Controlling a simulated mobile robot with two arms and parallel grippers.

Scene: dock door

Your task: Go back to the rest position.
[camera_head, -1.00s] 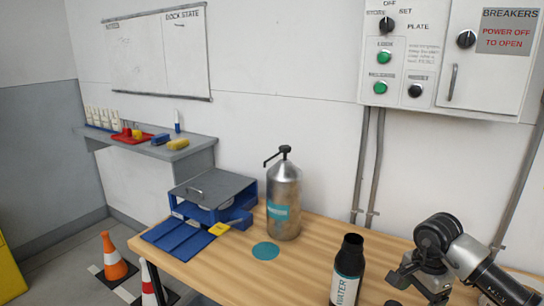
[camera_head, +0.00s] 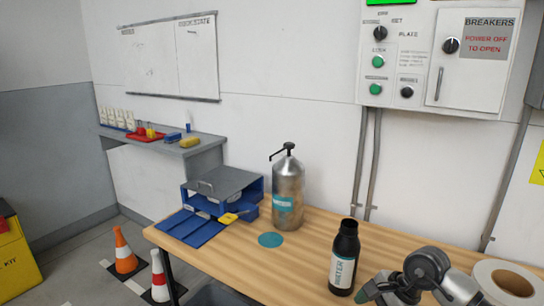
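My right arm comes in at the lower right corner, in front of the wooden table (camera_head: 240,258). My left gripper is out of view. The bottle stands upright on the table.
A grey and blue drawer box (camera_head: 222,185) sits at the table's left end. A white tape roll (camera_head: 505,284) is at the right. Two traffic cones (camera_head: 124,251) stand on the floor at left. A breaker panel (camera_head: 470,60) hangs on the wall.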

